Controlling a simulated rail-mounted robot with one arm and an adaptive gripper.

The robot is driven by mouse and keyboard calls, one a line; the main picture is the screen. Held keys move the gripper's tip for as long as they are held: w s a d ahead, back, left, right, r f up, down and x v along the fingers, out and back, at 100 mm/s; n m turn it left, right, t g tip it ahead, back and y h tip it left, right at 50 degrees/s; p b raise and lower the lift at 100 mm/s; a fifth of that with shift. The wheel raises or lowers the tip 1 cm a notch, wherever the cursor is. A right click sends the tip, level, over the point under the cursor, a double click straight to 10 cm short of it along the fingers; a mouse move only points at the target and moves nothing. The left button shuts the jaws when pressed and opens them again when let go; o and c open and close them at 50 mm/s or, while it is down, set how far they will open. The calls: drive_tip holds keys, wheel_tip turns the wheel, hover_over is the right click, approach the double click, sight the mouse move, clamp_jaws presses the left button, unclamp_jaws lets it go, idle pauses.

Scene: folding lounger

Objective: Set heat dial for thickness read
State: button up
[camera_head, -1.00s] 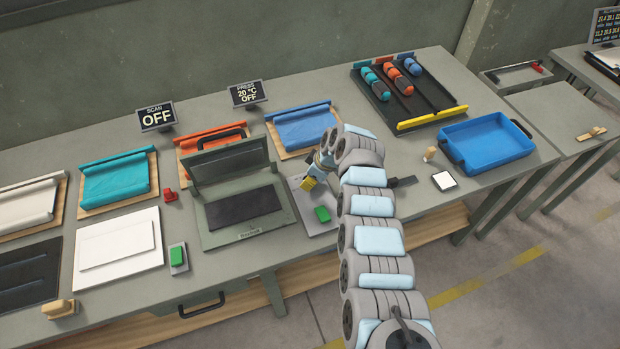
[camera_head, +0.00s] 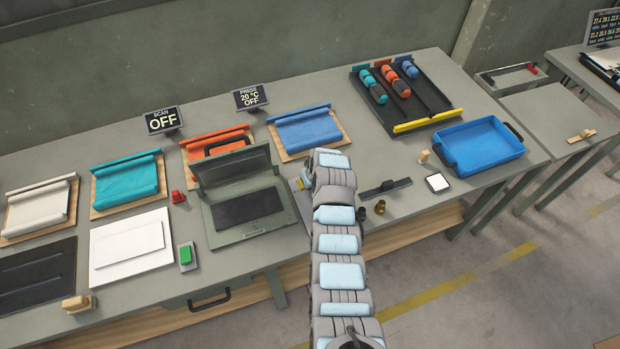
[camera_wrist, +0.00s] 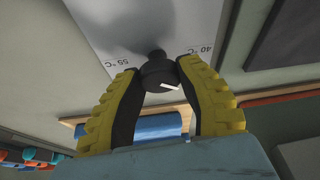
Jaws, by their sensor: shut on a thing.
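The black heat dial (camera_wrist: 158,74), with a short white pointer mark, stands on a pale panel (camera_wrist: 110,22) in the wrist view. The panel carries the printed labels 55 °C and 40 °C, upside down in this view. My gripper (camera_wrist: 160,70) has its yellow ribbed fingers closed on either side of the dial. The white mark lies toward the right finger; I cannot tell which label it indicates. In the head view my arm hides the dial and most of the gripper. The press display (camera_head: 251,97) reads 20 °C OFF.
The open press (camera_head: 243,205) stands left of my arm. A blue roll on a board (camera_head: 305,128) lies behind it. A dark bar with a handle (camera_head: 385,189), small brass pieces (camera_head: 380,206) and a blue tray (camera_head: 485,148) are to the right. The scan display (camera_head: 164,120) reads OFF.

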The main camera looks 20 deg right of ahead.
drive_tip(key=m+h, duration=0.1)
drive_tip(key=m, duration=0.3)
drive_tip(key=shift+a+f+m+h, duration=0.15)
drive_tip(key=shift+m+h, duration=0.15)
drive_tip(key=shift+h, duration=0.1)
drive_tip(key=m+g+h+b, duration=0.1)
drive_tip(key=m, duration=0.2)
drive_tip(key=shift+f+m+b, duration=0.15)
drive_tip(key=shift+m+b, duration=0.15)
drive_tip(key=shift+b, duration=0.1)
drive_tip(key=shift+f+m+h+b, duration=0.15)
drive_tip(key=shift+m+h+b, duration=0.25)
drive_tip(key=shift+m+b, duration=0.5)
drive_tip(key=m+g+b, duration=0.1)
drive_tip(key=m+b, duration=0.2)
drive_tip(key=b, duration=0.1)
drive_tip(key=shift+w+h, duration=0.15)
drive_tip(key=shift+h, duration=0.15)
drive_tip(key=m+g+b, duration=0.1)
drive_tip(key=m+b, duration=0.2)
drive_tip(key=shift+r+g+b, duration=0.25)
drive_tip(key=shift+g+b, duration=0.05)
drive_tip(key=shift+b, duration=0.15)
drive_tip(key=o, duration=1.2)
drive_tip(key=shift+o, duration=0.2)
drive_tip(key=shift+r, duration=0.15)
